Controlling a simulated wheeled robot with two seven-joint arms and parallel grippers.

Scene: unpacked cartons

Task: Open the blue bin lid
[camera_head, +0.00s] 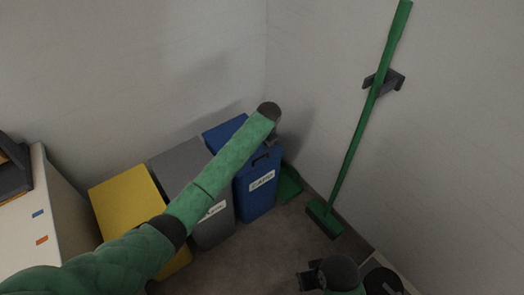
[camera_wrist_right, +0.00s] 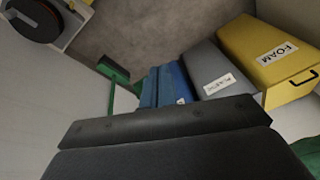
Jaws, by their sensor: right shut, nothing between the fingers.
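The blue bin (camera_head: 257,200) stands in the corner, at the right end of the row of bins, with a white label on its front. Its lid (camera_head: 222,133) looks down, though my left forearm hides part of it. My left gripper (camera_head: 270,143) is at the upper right of the bin, near the dark handle (camera_head: 261,160); its fingers are too small to tell open or shut, or whether they touch. My right gripper (camera_head: 308,279) is low at the front, apart from the bin. In the right wrist view it is shut and empty (camera_wrist_right: 165,125), partly covering the blue bin (camera_wrist_right: 166,85).
A grey bin (camera_head: 180,158) and a yellow bin (camera_head: 125,205) stand to the left. A green broom (camera_head: 357,140) hangs on the right wall above a green dustpan (camera_head: 289,184). A white cabinet (camera_head: 45,215) is at the left. The floor (camera_head: 250,255) before the bins is clear.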

